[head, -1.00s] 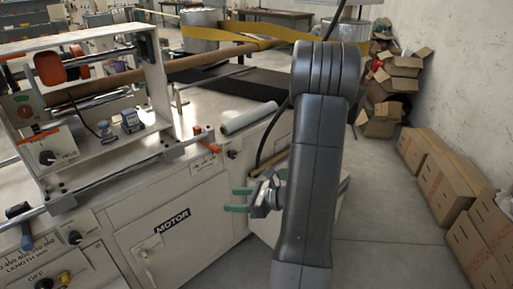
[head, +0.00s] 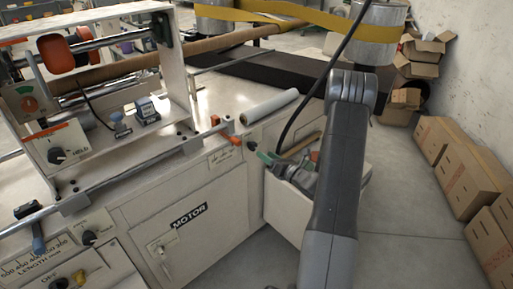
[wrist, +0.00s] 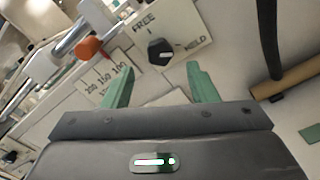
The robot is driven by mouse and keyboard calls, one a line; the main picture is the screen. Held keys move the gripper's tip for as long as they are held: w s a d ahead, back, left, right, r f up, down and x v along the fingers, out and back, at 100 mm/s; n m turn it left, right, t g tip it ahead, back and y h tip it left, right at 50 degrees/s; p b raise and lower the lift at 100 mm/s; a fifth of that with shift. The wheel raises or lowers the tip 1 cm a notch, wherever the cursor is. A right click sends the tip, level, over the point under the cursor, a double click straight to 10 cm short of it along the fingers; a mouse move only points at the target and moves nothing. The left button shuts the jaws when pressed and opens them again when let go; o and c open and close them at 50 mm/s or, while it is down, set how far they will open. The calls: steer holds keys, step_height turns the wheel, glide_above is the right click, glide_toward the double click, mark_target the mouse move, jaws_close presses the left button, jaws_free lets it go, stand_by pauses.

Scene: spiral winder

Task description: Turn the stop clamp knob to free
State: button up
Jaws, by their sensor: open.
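The stop clamp knob (wrist: 160,52) is black and sits on a pale plate (wrist: 187,22) marked FREE at upper left and HELD at right in the wrist view. I cannot tell for certain where its pointer stands. My gripper (wrist: 160,72) is open and empty, its green fingers to either side of and just below the knob in the picture. The knob stands apart from both fingers. In the head view my gripper (head: 270,160) is at the machine's front corner, and the knob (head: 252,145) is partly hidden beside its green fingertip.
An orange-tipped lever (wrist: 88,47) and a number scale (wrist: 105,75) lie left of the knob. A similar HELD knob (head: 57,155) is on the upper unit. A white roll (head: 270,107) lies on the machine top. Cardboard boxes (head: 455,160) line the right wall; the floor before them is clear.

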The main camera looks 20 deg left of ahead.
mark_target(255, 147)
steer(key=x, duration=0.7)
steer(key=c, duration=1)
